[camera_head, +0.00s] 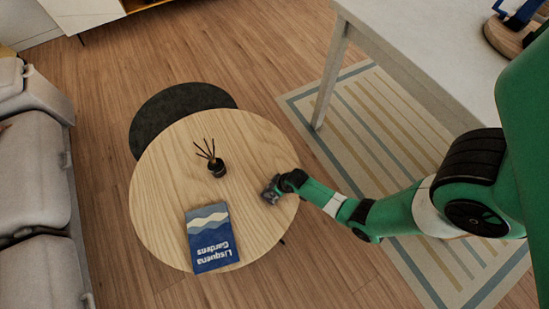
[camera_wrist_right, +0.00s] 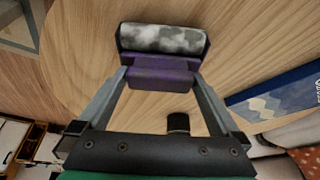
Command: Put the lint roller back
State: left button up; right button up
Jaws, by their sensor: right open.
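The lint roller, a grey-and-white mottled roll with a purple part (camera_wrist_right: 162,40), shows at the fingertips of my right gripper in the right wrist view. My right gripper (camera_head: 271,189) is over the right side of the round wooden table (camera_head: 165,165). In the right wrist view its jaws (camera_wrist_right: 160,78) are open, with one finger near each side of the purple part. I cannot tell whether they touch it. In the head view the roller is tiny and hard to separate from the gripper. My left gripper is not in view.
A black reed diffuser (camera_head: 217,168) stands near the table's middle. A blue book (camera_head: 211,238) lies toward the front edge. A dark round table (camera_head: 165,106) is behind, a grey sofa (camera_head: 30,180) left, and a pale table (camera_head: 425,45) upper right.

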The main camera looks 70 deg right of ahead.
jog(key=p+v, duration=0.8)
jog(key=v, duration=0.4)
jog(key=shift+p, duration=0.35)
